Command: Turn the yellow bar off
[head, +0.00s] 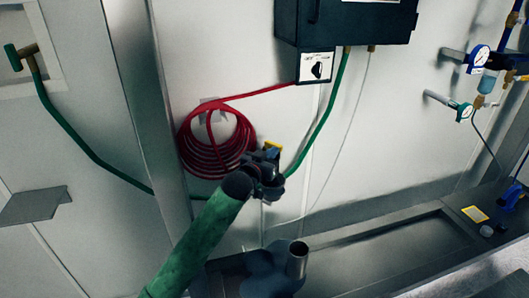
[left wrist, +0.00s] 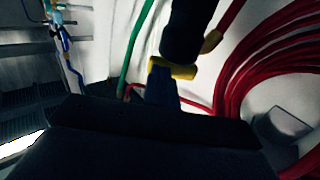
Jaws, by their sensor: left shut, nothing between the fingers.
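The yellow bar (head: 273,147) shows as a small yellow piece at the wall, right of the red hose coil and partly hidden behind my left gripper. My left gripper (head: 270,160) is shut and empty, with its tips at or very near the yellow piece; I cannot tell whether they touch. In the left wrist view, yellow parts of the bar (left wrist: 180,70) show just beyond the dark finger (left wrist: 162,85), beside a black rounded part.
A red hose coil (head: 215,150) hangs on the wall, close to my left gripper. A green hose (head: 325,125) runs down from a dark box (head: 345,22). Gauges (head: 480,58) and pipes are at the right.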

